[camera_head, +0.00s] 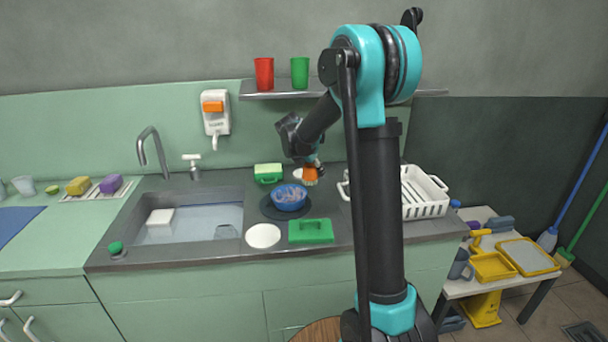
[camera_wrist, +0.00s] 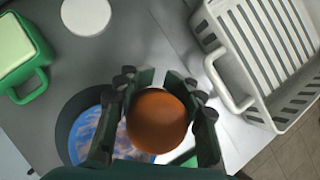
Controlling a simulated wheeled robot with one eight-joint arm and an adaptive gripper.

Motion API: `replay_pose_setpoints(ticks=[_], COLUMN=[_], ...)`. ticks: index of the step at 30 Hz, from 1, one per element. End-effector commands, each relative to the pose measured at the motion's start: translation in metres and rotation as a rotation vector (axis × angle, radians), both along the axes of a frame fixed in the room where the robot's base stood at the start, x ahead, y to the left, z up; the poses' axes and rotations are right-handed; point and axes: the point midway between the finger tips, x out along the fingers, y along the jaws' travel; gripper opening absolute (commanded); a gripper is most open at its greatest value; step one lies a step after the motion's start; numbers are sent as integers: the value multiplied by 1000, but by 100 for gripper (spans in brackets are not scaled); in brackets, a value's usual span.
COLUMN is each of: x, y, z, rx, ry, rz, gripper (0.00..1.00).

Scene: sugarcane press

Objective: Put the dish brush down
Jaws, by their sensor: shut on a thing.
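The dish brush (camera_head: 311,176) has an orange top or handle and pale bristles at its lower end in the head view. In the wrist view its round orange end (camera_wrist: 157,121) sits between the two fingers. My gripper (camera_head: 308,164) is shut on the brush and holds it over the counter to the right of the sink. The fingers (camera_wrist: 155,88) show on both sides of the orange end. In the head view the brush appears just right of and behind a blue bowl (camera_head: 289,198). I cannot tell its exact height above the counter.
The bowl stands on a dark round mat (camera_head: 270,208). A green caddy with a sponge (camera_head: 268,173) is to the left. A white dish rack (camera_head: 425,196) is to the right. The sink (camera_head: 190,218) is further left.

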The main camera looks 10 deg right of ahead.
Motion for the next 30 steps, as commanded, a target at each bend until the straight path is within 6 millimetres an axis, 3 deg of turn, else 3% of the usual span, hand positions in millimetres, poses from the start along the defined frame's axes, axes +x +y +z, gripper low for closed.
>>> replay_pose_setpoints(ticks=[5,24,29,30], x=[23,173,201,198], y=[0,0,0,0], z=[0,0,-1,-10], rx=[0,0,0,0], ry=[-2,-1,-1,-1], rz=[9,8,8,8], gripper=[0,0,0,0])
